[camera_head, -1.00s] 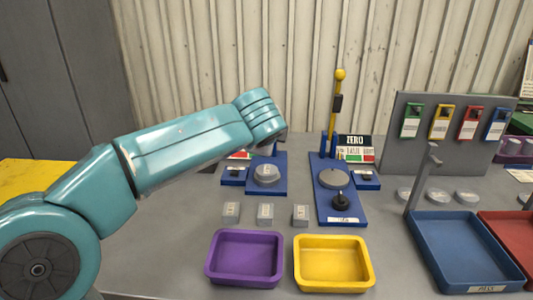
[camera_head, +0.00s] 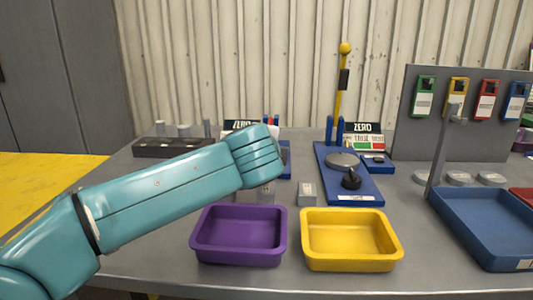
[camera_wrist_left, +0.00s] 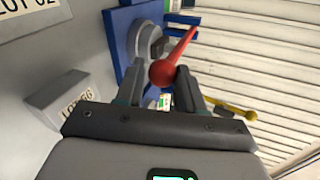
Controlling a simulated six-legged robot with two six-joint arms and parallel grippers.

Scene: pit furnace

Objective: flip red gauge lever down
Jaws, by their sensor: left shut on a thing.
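The red lever (camera_wrist_left: 181,45) shows in the left wrist view, its round red knob (camera_wrist_left: 162,73) toward the camera. My left gripper (camera_wrist_left: 159,88) has its two fingers on either side of the knob and is shut on the lever. The lever's blue base (camera_wrist_left: 127,40) with a grey round disc lies beyond the fingers. In the head view, my left arm's wrist hides most of this gauge and the gripper; part of its ZERO sign (camera_head: 238,125) shows behind the wrist. My right gripper is not in view.
A second gauge with an upright yellow lever (camera_head: 341,90) stands to the right on a blue base (camera_head: 350,185). Purple (camera_head: 240,257) and yellow (camera_head: 350,262) trays lie in front. A blue tray (camera_head: 478,232) with a grey post is at right. Small grey blocks (camera_head: 307,196) lie between.

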